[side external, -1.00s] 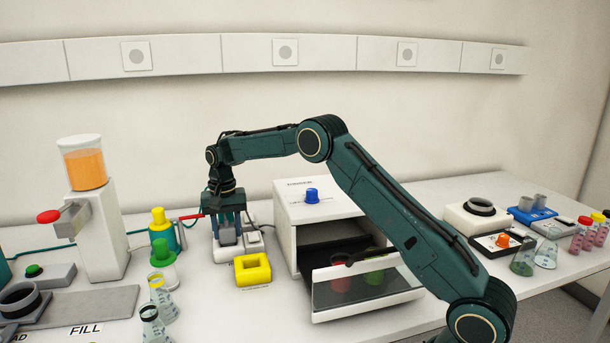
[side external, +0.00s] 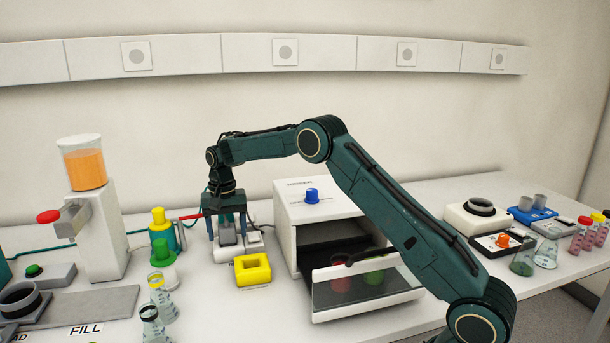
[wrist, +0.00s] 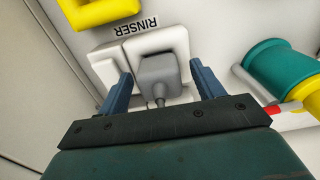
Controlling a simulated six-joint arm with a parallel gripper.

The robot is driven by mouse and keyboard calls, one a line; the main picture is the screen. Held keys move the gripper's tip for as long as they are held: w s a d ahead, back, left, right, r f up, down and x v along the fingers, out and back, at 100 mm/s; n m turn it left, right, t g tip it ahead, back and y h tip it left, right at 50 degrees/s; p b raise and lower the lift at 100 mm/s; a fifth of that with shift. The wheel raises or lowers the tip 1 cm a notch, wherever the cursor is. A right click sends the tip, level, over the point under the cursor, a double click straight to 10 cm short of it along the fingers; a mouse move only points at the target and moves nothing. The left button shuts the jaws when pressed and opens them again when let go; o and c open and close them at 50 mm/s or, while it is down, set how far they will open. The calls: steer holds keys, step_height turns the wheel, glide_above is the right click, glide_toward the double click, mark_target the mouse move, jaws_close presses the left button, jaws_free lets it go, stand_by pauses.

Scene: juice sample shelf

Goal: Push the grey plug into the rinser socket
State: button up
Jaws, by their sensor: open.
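The grey plug (wrist: 158,75) sits at the white rinser socket (wrist: 164,40), its cord running back toward my gripper. I cannot tell how deep it sits. In the side view the plug (side external: 228,236) shows below my gripper (side external: 227,238), above the socket's white base (side external: 226,256). My gripper is open; in the wrist view its two blue fingers (wrist: 160,82) stand on either side of the plug with gaps, not touching it. A label reading RINSER (wrist: 136,26) lies beside the socket.
A yellow block with a square hollow (side external: 252,270) lies in front of the socket. A white cabinet (side external: 318,214) with its drawer pulled out stands to the right.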

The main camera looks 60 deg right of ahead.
step_height(320, 180, up, 14)
steer(key=shift+f, duration=0.25)
stand_by(0.5)
steer(key=s+a+r+n+t, duration=0.1)
steer(key=s+a+r+n, duration=0.15)
steer(key=s+r, duration=0.55)
steer(key=s+a+r+n+t, duration=0.2)
steer(key=s+a+r, duration=0.2)
steer(key=s, duration=0.7)
steer(key=s+a+f+n+t, duration=0.1)
steer(key=s+f, duration=0.3)
steer(key=s, duration=0.7)
steer(key=s+a+f+n+t, duration=0.1)
steer(key=s+f, duration=0.4)
steer(key=s, duration=0.6)
steer(key=shift+s+a+n+t, duration=0.3)
steer(key=shift+a+n, duration=0.4)
steer(key=shift+n, duration=0.55)
